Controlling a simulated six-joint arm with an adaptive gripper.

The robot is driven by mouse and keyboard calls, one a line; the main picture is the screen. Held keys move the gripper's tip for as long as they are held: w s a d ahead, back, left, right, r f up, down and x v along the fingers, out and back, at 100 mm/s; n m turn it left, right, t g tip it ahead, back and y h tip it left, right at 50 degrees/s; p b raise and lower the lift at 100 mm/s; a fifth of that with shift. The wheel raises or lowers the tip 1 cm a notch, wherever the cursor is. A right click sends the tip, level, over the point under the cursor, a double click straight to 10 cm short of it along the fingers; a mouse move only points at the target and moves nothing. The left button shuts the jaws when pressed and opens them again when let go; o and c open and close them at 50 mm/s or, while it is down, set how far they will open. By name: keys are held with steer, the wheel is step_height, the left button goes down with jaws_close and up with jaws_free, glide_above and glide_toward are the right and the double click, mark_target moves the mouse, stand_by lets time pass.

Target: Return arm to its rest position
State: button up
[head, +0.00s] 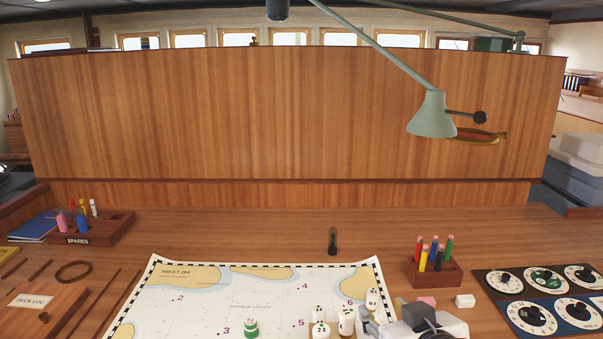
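Part of my arm (452,325) shows at the bottom edge, right of centre, light grey with a dark block on it. My gripper (374,322) seems to be at its left end, low over the right part of the chart and close to white numbered pieces (346,320). The fingers are small and partly cut off or hidden, so I cannot tell whether they are open or hold anything. The chart (200,305) lies flat on the wooden desk.
A green-and-white piece (251,327) stands on the chart. The spares rack (112,227) and log box (35,310) are left. A green lamp (432,118) hangs above. The back desk is mostly clear.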

steer(key=s+d+f+m+g, duration=0.1)
steer(key=s+f+g, duration=0.2)
steer(key=s, duration=0.7)
steer(key=s+d+f+m+g+h, duration=0.1)
steer(key=s+d+f+g, duration=0.1)
steer(key=s, duration=0.8)
steer(key=shift+d+f+g, duration=0.15)
steer(key=shift+f+g, duration=0.3)
steer(key=shift+g, duration=0.65)
